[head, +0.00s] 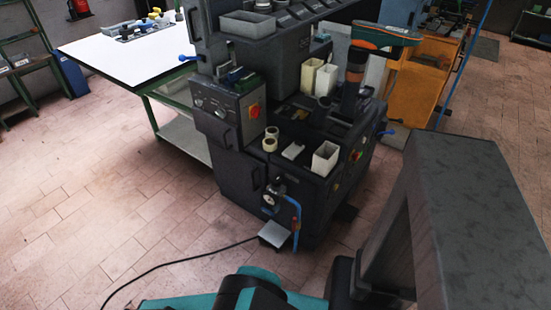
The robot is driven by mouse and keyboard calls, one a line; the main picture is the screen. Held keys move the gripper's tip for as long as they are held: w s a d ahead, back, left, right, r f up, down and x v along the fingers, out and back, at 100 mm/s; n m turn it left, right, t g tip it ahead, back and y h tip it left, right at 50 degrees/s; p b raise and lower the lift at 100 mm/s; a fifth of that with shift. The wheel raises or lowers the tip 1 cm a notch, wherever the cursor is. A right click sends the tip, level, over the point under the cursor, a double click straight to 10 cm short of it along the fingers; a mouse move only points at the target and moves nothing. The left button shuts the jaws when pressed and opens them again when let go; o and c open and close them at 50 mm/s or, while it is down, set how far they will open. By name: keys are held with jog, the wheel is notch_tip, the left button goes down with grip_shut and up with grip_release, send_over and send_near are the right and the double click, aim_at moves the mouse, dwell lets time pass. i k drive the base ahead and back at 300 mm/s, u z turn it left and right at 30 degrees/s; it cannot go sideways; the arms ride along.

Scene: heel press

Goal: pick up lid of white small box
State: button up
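A small white box (325,158) stands upright at the front right corner of the dark press's lower work surface, and its top looks open. A small flat white piece (293,150), possibly its lid, lies on the surface just left of it. Two taller cream-white containers (312,75) stand farther back on the press. My gripper's fingers cannot be made out; only teal and dark parts of my arm show along the bottom edge, well in front of the press.
The dark press (240,170) has two pale rolls (270,140) left of the flat piece, and blue-handled levers. A teal and orange shoe-like item (387,35) sits above. A foot pedal (275,235) with a cable lies in front. A white-topped table (125,50) is at left; tiled floor is free.

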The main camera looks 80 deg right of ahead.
aim_at(295, 149)
jog(key=z, duration=0.5)
jog(key=k, duration=0.15)
jog(key=u, duration=1.6)
jog(key=k, duration=2.05)
jog(key=z, duration=0.75)
